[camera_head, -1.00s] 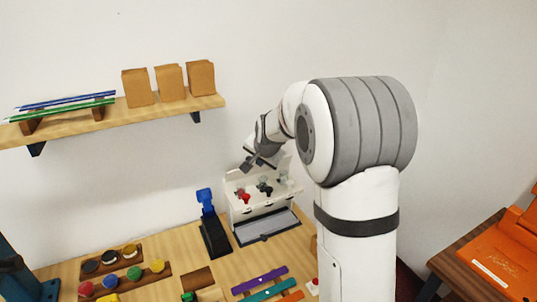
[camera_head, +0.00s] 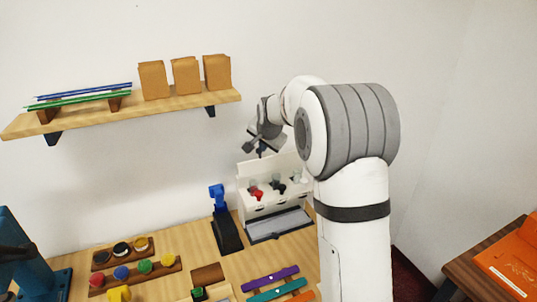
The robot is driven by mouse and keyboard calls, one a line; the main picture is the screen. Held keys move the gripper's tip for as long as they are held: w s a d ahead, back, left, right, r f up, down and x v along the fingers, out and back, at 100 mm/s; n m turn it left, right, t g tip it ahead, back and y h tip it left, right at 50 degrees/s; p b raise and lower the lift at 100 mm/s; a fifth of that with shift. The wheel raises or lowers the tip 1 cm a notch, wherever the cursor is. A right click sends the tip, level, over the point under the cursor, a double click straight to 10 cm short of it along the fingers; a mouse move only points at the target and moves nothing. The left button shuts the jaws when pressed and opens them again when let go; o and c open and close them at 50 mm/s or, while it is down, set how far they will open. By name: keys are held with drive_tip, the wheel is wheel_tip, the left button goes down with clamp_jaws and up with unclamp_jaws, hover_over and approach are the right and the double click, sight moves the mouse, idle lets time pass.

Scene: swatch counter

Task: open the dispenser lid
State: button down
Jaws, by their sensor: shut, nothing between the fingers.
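The dispenser (camera_head: 262,207) is a white box on the wooden counter, right of centre in the head view. Red, black and grey pieces show at its front, and a grey tray (camera_head: 279,224) lies at its foot. A white panel, which looks like its lid (camera_head: 284,161), stands raised at the back. My gripper (camera_head: 256,150) is dark, shut and empty, just above the dispenser's upper left and apart from it as far as I can see. My arm hides the dispenser's right end.
A blue and black stand (camera_head: 223,223) is close left of the dispenser. A wall shelf (camera_head: 160,108) with brown bags (camera_head: 187,76) and rods is up to the left. Paint pots (camera_head: 121,273) and coloured strips (camera_head: 272,279) lie on the counter (camera_head: 190,252). An orange case (camera_head: 505,265) is at right.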

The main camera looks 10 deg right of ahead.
drive_tip(key=shift+w, duration=0.3)
drive_tip(key=shift+s, duration=0.1)
drive_tip(key=s+d+r+b, duration=0.15)
drive_tip(key=s+r, duration=0.35)
drive_tip(key=r, duration=0.7)
drive_tip(key=s+f+n+g, duration=0.1)
drive_tip(key=s+f+n, duration=0.2)
drive_tip(key=s, duration=1)
drive_tip(key=s+a+f+n+g, duration=0.1)
drive_tip(key=s+f+n, duration=0.2)
drive_tip(key=s+f, duration=0.4)
drive_tip(key=s+f+n+g, duration=0.2)
drive_tip(key=s+f, duration=0.3)
drive_tip(key=s, duration=1.3)
drive_tip(key=shift+s+a+n, duration=0.3)
drive_tip(key=shift+n, duration=0.2)
